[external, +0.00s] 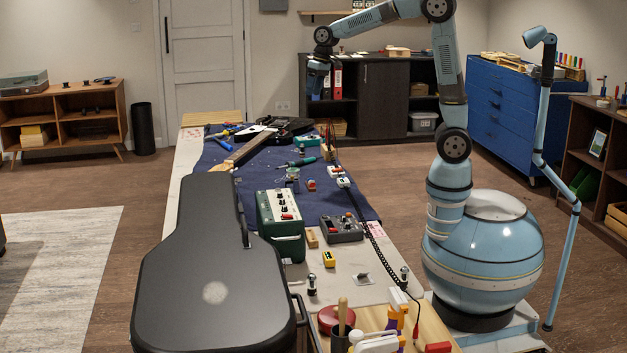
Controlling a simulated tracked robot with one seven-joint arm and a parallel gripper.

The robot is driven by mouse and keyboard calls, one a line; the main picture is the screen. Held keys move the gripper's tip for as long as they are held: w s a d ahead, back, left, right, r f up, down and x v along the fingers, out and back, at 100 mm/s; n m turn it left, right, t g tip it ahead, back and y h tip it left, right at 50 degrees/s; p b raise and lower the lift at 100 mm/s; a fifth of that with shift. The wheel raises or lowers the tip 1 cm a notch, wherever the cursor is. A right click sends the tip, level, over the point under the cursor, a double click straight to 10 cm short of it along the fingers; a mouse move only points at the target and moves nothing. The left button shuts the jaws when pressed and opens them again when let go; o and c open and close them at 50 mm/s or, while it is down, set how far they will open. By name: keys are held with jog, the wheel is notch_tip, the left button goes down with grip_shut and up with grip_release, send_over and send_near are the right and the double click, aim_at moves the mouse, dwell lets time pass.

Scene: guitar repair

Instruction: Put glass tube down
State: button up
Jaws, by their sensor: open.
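My gripper (318,88) is at the end of my raised blue arm, high above the far right end of the workbench (187,157). It is small in the external view and hangs downward in front of the dark cabinet. Its jaws are open, and I see nothing held between them. I cannot make out a glass tube for certain; it may be too small to tell among the small items on the bench.
A black guitar case (205,255) fills the near left. A green amplifier (281,222), a grey pedal (342,229) and a guitar (290,129) sit on the bench. Small tools and parts clutter the blue mat (213,156). A brush cup (340,338) stands at the near end.

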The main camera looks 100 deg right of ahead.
jog(key=s+a+r+n+t, duration=0.1)
jog(key=s+a+r+n, duration=0.1)
jog(key=s+a, duration=0.45)
jog(key=s+a+r+n, duration=0.2)
jog(key=s+a+r, duration=0.15)
jog(key=a, duration=0.65)
jog(key=s+a+f+n+t, duration=0.1)
jog(key=s+a+n, duration=0.1)
jog(key=s+a, duration=0.3)
jog(key=s+a+f+n, duration=0.2)
jog(key=s+a, duration=0.3)
jog(key=s, duration=0.4)
jog(key=shift+a+f+n+t, duration=0.25)
jog(key=shift+n+t, duration=0.05)
jog(key=shift+t, duration=0.1)
jog(key=shift+s, duration=0.1)
